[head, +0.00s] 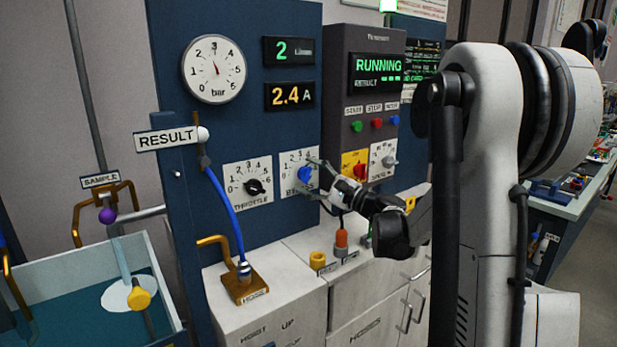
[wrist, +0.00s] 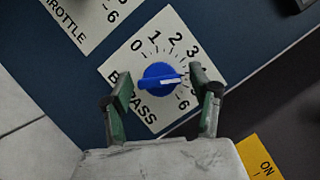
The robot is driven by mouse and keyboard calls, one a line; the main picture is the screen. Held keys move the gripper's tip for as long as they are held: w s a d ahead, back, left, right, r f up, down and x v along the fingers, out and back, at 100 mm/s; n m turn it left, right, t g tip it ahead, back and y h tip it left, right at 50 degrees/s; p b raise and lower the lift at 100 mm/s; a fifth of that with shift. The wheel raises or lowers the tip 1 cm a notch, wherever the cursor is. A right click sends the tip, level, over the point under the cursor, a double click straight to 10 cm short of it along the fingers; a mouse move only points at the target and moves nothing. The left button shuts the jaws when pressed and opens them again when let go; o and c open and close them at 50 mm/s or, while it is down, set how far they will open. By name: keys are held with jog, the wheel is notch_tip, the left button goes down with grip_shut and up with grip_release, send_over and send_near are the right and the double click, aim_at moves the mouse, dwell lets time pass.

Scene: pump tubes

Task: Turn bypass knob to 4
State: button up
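The blue bypass knob (head: 304,174) sits on a white dial plate on the blue panel. In the wrist view the knob (wrist: 152,77) is between my gripper's two green fingers (wrist: 163,88), with a small gap visible on each side. My gripper (head: 314,177) is open around the knob. The knob's white pointer mark (wrist: 171,82) points right in the wrist view, past the 3 and short of the 6. The right finger hides the numerals there, so I cannot read the exact setting.
The throttle dial (head: 255,187) is just left of the bypass dial. A yellow plate with a red switch (head: 359,171) and a grey knob (head: 389,160) are to the right. The flow display (head: 289,50) reads 2, the current display (head: 290,96) 2.4 A. The screen (head: 378,66) says RUNNING.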

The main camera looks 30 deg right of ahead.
jog(key=v, duration=1.2)
jog(key=shift+a, duration=0.15)
dwell(0.3)
jog(key=s+a+n+g+h+p, duration=0.1)
jog(key=s+a+n+g+p, duration=0.2)
jog(key=a, duration=0.8)
jog(key=s+a+n+g+h, duration=0.1)
jog(key=s+a+n+g, duration=0.3)
jog(key=a, duration=0.7)
jog(key=s+a+f+n+g+h+p, duration=0.1)
jog(key=s+a+n+g+h+p, duration=0.1)
jog(key=s+n, duration=0.3)
jog(key=s+a+f+n+g+h+p, duration=0.1)
jog(key=s+n+h, duration=0.4)
jog(key=s, duration=0.7)
jog(key=shift+a+f+n+g+p, duration=0.2)
jog(key=shift+a+n+g+p, duration=0.25)
jog(key=shift+n, duration=0.15)
